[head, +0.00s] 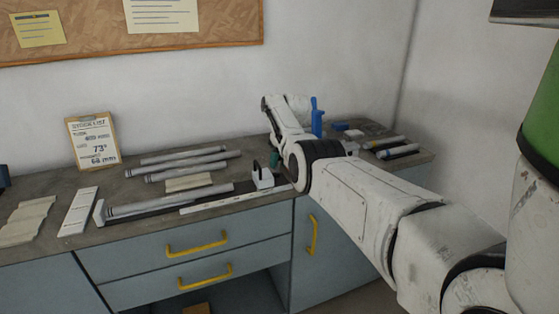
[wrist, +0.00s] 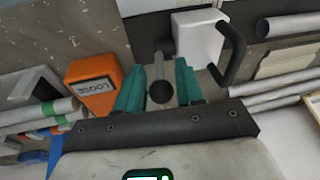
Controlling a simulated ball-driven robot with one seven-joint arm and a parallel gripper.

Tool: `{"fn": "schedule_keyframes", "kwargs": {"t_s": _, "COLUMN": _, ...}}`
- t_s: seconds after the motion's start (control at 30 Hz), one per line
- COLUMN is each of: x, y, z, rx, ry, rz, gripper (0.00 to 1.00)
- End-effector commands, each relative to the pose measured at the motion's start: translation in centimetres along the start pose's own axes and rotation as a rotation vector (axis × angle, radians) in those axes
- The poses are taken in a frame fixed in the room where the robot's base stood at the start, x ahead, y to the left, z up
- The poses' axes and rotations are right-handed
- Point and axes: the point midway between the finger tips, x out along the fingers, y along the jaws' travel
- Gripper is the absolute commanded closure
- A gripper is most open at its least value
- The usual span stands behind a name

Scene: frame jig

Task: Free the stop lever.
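The stop is a white block (wrist: 197,36) with a black looped handle (wrist: 236,55). In the head view the white block (head: 263,180) sits at the right end of the dark rail on the bench. A grey lever with a dark ball knob (wrist: 160,92) sticks out beside the block in the wrist view. My gripper (wrist: 160,70) has two teal fingers, apart, one on each side of the knob. Narrow gaps seem to show between knob and fingers; I cannot tell whether either touches. In the head view my gripper (head: 275,160) is mostly hidden by my arm.
An orange labelled block (wrist: 93,86) stands close left of the fingers in the wrist view. Grey tubes (head: 190,165) lie behind the rail (head: 160,207). A blue upright tool (head: 316,118) and more tubes (head: 397,150) are beyond my arm. A clipboard (head: 93,141) leans on the wall.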

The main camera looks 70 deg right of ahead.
Motion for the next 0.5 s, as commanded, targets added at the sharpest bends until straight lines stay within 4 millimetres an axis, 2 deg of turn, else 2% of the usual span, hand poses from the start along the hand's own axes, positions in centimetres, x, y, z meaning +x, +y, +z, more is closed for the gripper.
{"fn": "schedule_keyframes", "kwargs": {"t_s": 0.27, "x": -0.8, "y": 0.0, "z": -0.2, "rx": -0.001, "ry": 0.006, "rz": 0.001, "gripper": 0.63}}
{"fn": "schedule_keyframes", "kwargs": {"t_s": 0.5, "x": -4.4, "y": 0.0, "z": -0.2, "rx": -0.001, "ry": 0.009, "rz": 0.002, "gripper": 0.63}}
